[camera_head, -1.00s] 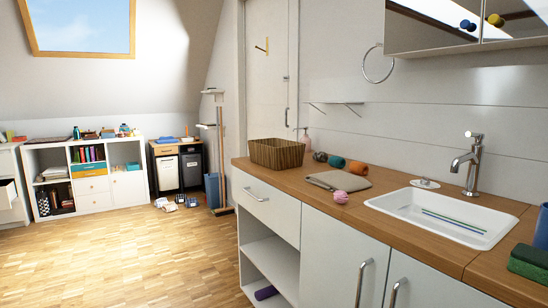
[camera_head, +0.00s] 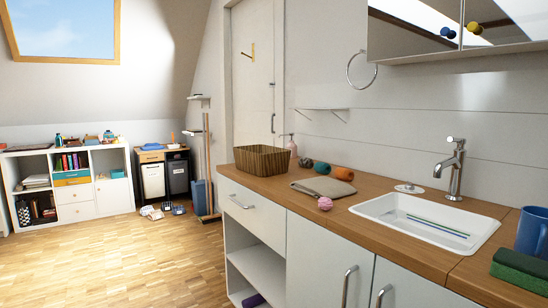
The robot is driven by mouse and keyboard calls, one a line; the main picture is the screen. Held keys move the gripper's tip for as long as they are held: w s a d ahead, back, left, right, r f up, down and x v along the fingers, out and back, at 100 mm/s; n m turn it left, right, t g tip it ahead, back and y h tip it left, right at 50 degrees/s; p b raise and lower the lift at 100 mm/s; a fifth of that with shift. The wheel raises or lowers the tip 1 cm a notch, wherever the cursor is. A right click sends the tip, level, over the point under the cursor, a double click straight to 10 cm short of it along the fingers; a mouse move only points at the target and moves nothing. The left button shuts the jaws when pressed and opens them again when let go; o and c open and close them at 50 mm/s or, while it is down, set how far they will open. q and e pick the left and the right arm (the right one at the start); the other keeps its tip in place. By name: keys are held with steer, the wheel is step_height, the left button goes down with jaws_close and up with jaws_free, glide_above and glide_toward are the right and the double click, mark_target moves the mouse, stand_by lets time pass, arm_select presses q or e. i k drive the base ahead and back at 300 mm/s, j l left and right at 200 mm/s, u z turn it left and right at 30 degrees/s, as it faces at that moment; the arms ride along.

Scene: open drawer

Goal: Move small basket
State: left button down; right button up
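A small brown woven basket (camera_head: 262,160) stands upright at the far left end of the wooden countertop (camera_head: 385,222). It looks empty from this angle, though its floor is mostly hidden by the front wall. Neither of my grippers shows in the head view.
A white sink (camera_head: 430,222) with a tap (camera_head: 455,168) lies to the right. A closed drawer (camera_head: 250,213) is below the basket. Open wooden floor (camera_head: 120,265) lies left.

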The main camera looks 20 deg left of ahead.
mark_target(259, 160)
steer(key=i+j+z, duration=0.35)
steer(key=j+z, duration=0.15)
steer(key=j, duration=0.15)
steer(key=i+j+z, duration=0.25)
steer(key=k+j, duration=0.1)
